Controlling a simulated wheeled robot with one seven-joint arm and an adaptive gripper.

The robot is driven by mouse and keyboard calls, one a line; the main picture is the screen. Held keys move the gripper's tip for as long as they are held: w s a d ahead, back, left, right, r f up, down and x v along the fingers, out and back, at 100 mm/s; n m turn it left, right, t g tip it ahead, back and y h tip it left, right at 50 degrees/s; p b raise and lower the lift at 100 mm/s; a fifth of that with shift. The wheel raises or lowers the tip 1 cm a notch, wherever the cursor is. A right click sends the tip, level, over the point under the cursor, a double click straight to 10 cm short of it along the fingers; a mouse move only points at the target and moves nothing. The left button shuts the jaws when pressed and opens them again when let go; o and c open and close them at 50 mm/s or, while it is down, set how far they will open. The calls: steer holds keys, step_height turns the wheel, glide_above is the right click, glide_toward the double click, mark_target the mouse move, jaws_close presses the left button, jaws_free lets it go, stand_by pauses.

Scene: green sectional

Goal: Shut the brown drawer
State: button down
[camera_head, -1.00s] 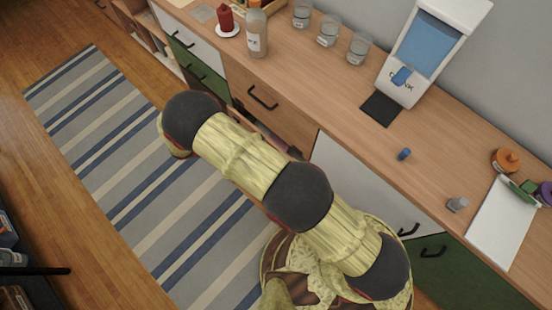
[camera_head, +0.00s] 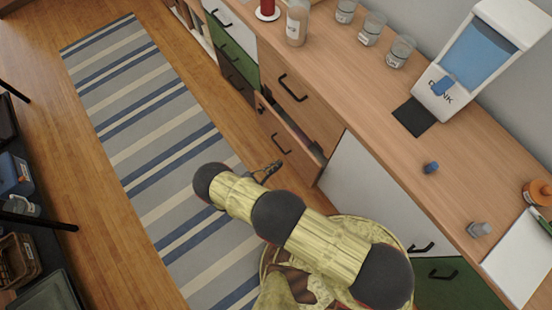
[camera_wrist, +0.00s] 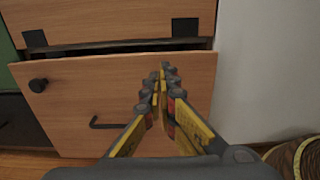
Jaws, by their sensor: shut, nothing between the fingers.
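The brown drawer (camera_head: 302,163) stands partly open below the counter in the head view, with a dark gap behind its top edge. In the wrist view its wooden front (camera_wrist: 105,85) fills the left and middle, with a dark bar handle and a round dark knob at left. My gripper (camera_head: 272,167) is just in front of the drawer front, near its handle. In the wrist view my gripper (camera_wrist: 166,78) has its fingers together and empty, pointing at the right part of the front. I cannot tell whether the tips touch it.
A closed brown drawer front (camera_head: 295,88) is above the open one. A white cabinet front (camera_head: 350,185) is to the right. The counter (camera_head: 375,110) carries a bottle, glasses and a drink dispenser (camera_head: 475,60). A striped rug (camera_head: 165,135) lies on the open floor to the left.

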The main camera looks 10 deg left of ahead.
mark_target(302, 148)
steer(key=b+x, duration=0.2)
steer(key=x, duration=0.8)
steer(key=shift+w+d+b, duration=0.2)
steer(key=shift+d+b, duration=0.05)
steer(key=shift+b, duration=0.05)
